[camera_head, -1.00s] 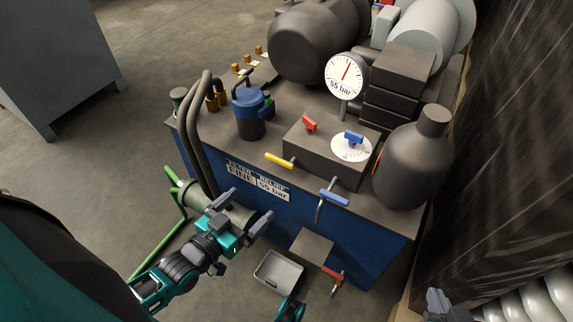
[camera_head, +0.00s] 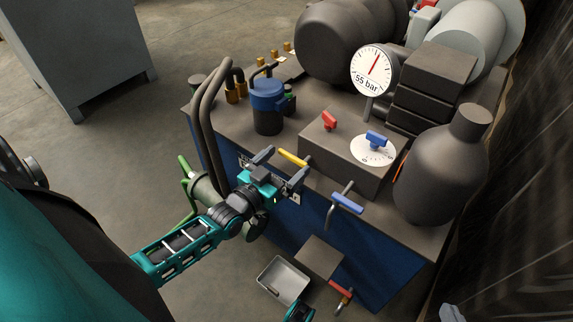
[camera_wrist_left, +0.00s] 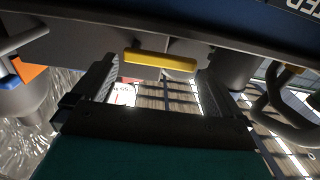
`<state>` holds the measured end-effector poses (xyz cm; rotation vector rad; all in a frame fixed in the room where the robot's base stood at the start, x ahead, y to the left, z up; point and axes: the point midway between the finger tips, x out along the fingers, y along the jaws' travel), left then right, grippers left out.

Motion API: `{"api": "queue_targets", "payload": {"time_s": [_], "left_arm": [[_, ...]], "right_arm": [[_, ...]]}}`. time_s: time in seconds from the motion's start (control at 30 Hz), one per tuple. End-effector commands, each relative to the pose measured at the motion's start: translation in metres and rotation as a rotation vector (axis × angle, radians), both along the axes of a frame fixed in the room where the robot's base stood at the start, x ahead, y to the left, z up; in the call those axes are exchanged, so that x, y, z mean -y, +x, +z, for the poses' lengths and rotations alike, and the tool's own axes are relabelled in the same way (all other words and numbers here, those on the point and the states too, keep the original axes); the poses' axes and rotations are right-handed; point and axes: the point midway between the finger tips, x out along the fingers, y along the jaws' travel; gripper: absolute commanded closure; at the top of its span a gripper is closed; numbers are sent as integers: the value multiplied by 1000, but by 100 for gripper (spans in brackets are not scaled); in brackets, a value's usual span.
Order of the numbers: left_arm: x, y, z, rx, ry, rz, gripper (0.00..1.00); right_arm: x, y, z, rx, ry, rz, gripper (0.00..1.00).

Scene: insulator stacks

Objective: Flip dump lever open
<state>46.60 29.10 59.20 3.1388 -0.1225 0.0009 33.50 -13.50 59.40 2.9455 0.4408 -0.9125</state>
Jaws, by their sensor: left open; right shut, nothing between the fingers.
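The lever in front of my left gripper (camera_head: 279,168) has a yellow handle (camera_head: 292,158) and sticks out from the front of the dark valve block (camera_head: 345,150). None of the levers has a readable dump label. My left gripper is open, its two fingers spread below and in front of the yellow handle. In the left wrist view the yellow handle (camera_wrist_left: 160,61) lies crosswise just beyond the fingers, between them, with no visible contact. My right gripper (camera_head: 452,313) shows only its grey tip at the bottom edge and is shut, with nothing held.
A blue-handled lever (camera_head: 347,203) hangs right of the yellow one. Red (camera_head: 329,121) and blue (camera_head: 376,139) knobs stand on the block. The gauge (camera_head: 375,70) reads 55 bar. Curved hoses (camera_head: 203,130) rise at left. A red-handled valve (camera_head: 341,291) and a tray (camera_head: 284,281) are below.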

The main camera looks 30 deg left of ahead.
Motion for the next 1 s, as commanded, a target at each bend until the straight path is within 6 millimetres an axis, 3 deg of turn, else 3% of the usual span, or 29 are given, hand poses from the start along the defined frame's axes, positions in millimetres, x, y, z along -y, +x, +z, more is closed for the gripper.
{"api": "queue_targets", "payload": {"time_s": [0.13,0.43,1.0], "left_arm": [[1,10,0,0,0,0,0],[1,12,0,-1,0,0,0],[1,11,0,-1,0,0,55]], "right_arm": [[-2,2,1,8,5,4,100],[-2,3,4,15,6,4,100],[0,3,0,7,1,0,100]]}}
